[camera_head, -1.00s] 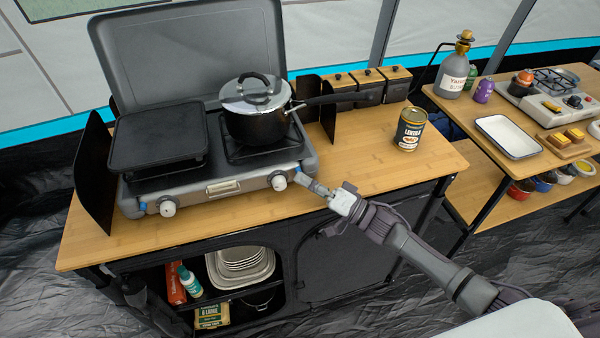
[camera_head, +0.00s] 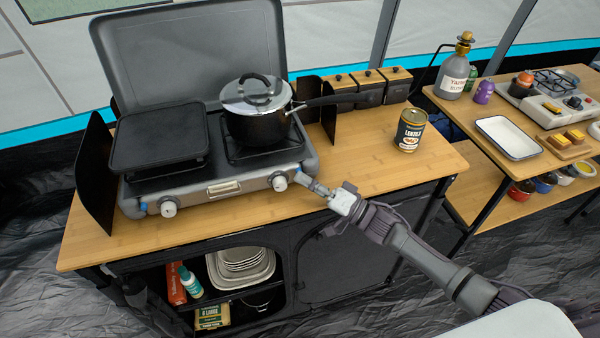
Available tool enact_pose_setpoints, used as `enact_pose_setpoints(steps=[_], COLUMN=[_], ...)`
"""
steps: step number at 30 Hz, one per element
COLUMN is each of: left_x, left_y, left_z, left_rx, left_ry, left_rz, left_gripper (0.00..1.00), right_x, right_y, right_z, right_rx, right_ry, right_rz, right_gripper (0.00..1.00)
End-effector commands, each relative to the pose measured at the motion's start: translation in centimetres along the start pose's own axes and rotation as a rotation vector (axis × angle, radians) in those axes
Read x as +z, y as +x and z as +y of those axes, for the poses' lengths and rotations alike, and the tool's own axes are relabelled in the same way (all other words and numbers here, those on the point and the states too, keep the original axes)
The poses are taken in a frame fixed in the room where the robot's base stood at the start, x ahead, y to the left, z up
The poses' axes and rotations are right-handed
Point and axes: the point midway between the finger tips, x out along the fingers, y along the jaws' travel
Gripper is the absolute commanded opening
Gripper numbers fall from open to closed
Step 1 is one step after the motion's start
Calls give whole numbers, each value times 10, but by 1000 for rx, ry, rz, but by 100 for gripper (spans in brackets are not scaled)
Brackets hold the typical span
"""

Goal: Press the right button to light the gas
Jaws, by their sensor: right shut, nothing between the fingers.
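The grey two-burner gas stove (camera_head: 225,187) stands on the wooden counter. Its right white knob (camera_head: 278,182) is on the front panel. A small blue button (camera_head: 298,170) shows at the right end of the panel, partly hidden by my right gripper. My right gripper (camera_head: 301,180) is shut and empty, its tip at that button; I cannot tell whether it is pressing it. The left knob (camera_head: 169,207) and a left blue button (camera_head: 143,206) are at the other end. No flame shows under the pot (camera_head: 256,127). My left gripper is out of view.
A black griddle plate (camera_head: 158,138) covers the left burner. The lidded pot's handle reaches right above the counter. A food can (camera_head: 409,131) stands on the counter's right part. The counter (camera_head: 385,178) is bare in front of the can.

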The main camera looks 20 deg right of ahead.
Motion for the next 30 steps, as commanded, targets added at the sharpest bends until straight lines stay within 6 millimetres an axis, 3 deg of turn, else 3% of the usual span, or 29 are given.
enact_pose_setpoints(steps=[15, 30], left_x=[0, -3], left_y=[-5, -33], left_z=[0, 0], left_rx=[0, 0], left_ry=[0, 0], left_rz=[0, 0], left_gripper=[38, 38], right_x=[10, 30], right_y=[-11, -40], right_z=[2, -25], right_rx=[12, 6], right_ry=[4, 5], right_rz=[-4, -4], right_gripper=[0, 0])
